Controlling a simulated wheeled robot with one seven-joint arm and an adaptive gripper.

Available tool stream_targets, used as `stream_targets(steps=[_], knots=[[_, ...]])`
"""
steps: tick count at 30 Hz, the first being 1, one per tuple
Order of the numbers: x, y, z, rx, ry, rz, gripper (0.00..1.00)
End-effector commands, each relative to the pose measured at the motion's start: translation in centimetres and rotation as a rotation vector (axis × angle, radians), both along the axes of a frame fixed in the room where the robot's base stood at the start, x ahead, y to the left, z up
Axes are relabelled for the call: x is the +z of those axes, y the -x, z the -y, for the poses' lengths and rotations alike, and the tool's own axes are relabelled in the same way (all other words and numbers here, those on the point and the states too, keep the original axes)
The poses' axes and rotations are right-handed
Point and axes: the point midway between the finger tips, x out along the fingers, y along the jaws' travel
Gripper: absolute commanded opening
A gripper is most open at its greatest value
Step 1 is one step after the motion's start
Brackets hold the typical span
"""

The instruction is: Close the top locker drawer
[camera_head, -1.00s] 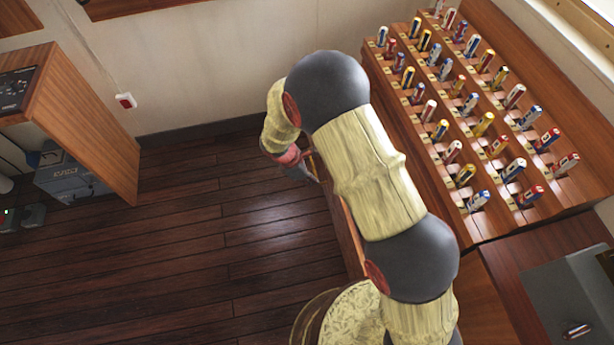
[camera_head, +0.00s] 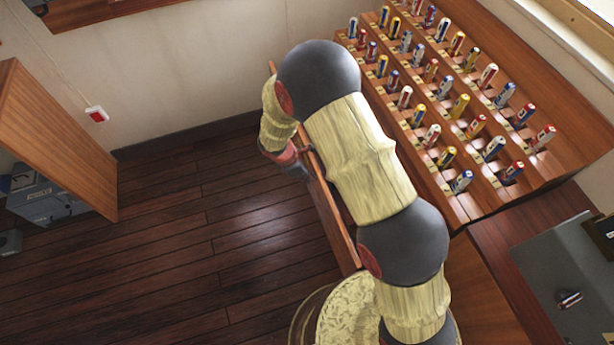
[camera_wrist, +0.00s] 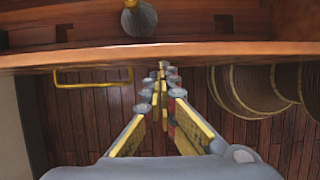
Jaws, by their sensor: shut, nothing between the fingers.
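The wooden drawer front (camera_head: 333,220) shows as a long thin panel beside my arm, standing out from the flag locker over the floor. In the wrist view the drawer's top edge (camera_wrist: 215,52) runs across the picture, with a yellow metal handle (camera_wrist: 93,84) on its near face at left. My gripper (camera_wrist: 163,72) is shut and empty, its fingertips at or very close to the front's outer face, right of the handle. I cannot tell if they touch. In the head view my arm hides most of the drawer. A grey rounded object (camera_wrist: 139,19) shows beyond the edge.
The locker's sloped rack (camera_head: 440,150) holds many rolled flags in slots. A grey panel desk (camera_head: 560,270) is at lower right. A wooden cabinet (camera_head: 60,140) stands at left. The dark plank floor (camera_head: 190,240) between is clear.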

Motion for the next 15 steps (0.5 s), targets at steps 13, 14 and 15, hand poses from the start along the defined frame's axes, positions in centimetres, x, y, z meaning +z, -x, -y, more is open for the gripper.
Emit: stream_targets(steps=[13, 14, 15], knots=[[0.1, -1.4, 5.1, -0.005, 0.001, 0.0, 0.0], [0.2, -1.6, 5.7, -0.004, 0.001, 0.0, 0.0], [0.2, -1.8, 6.4, -0.005, 0.0, 0.0, 0.0]])
